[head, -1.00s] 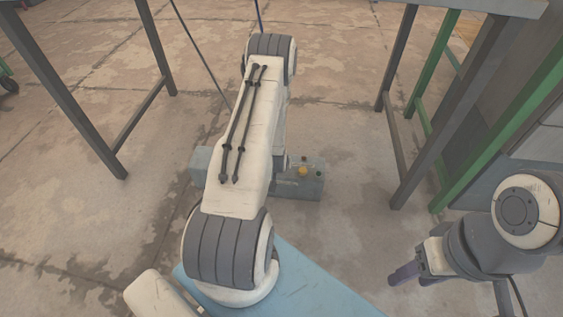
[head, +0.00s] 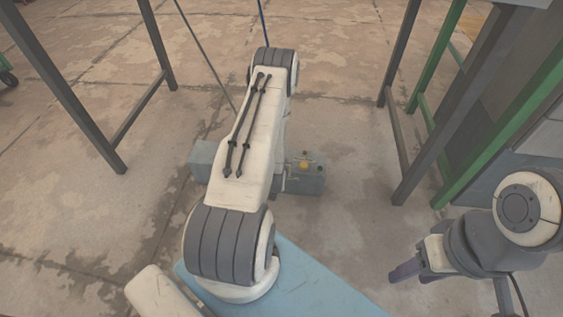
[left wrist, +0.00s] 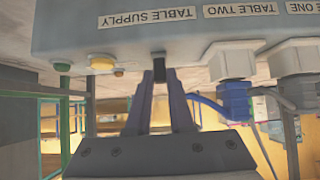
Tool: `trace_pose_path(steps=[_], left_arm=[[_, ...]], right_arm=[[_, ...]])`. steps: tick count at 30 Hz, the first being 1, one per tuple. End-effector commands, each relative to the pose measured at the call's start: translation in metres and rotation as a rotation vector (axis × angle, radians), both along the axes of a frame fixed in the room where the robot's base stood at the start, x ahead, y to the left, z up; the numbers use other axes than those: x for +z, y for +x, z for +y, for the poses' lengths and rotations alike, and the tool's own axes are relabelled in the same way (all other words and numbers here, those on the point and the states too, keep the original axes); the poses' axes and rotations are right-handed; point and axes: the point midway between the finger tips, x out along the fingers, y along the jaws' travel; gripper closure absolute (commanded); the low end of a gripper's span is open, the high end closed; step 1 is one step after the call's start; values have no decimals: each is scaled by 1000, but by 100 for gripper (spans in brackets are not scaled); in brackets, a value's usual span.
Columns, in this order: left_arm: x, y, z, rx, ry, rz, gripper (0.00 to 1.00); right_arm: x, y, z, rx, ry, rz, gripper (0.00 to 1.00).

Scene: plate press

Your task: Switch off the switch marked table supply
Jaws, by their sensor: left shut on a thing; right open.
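A grey-blue supply box (head: 205,165) stands on the floor, partly hidden behind my left arm in the head view. In the left wrist view the box (left wrist: 80,25) fills the top, with a label TABLE SUPPLY (left wrist: 147,17) on its face. A small black switch (left wrist: 158,66) sticks out near that label. My left gripper (left wrist: 159,78) is shut on the black switch, its fingertips on either side of it. The left gripper is hidden in the head view. My right gripper (head: 405,272) is open and empty at the lower right, away from the box.
Yellow (left wrist: 102,62) and green (left wrist: 62,68) buttons sit beside the switch. Labels TABLE TWO (left wrist: 233,10) and TABLE ONE (left wrist: 300,8) mark plugs, one blue (left wrist: 235,97), with cables. Dark table legs (head: 60,85) and a green frame (head: 500,125) stand either side.

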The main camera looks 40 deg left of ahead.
Motion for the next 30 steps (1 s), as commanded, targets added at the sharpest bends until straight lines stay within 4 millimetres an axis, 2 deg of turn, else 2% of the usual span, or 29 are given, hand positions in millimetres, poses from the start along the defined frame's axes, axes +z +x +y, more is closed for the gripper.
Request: trace_pose_path(steps=[1,3,15,24,30], left_arm=[[-2,-3,-3,-2,-7,10,76],[-2,-3,-2,-2,-6,9,50],[4,-5,-3,-1,-4,6,50],[42,-41,-25,-2,-4,9,50],[60,-63,-39,-1,-6,9,50]], right_arm=[[0,0,0,0,0,0,50],[0,0,0,0,0,0,50],[5,0,0,0,0,0,50],[38,0,0,0,0,0,50],[51,0,0,0,0,0,50]])
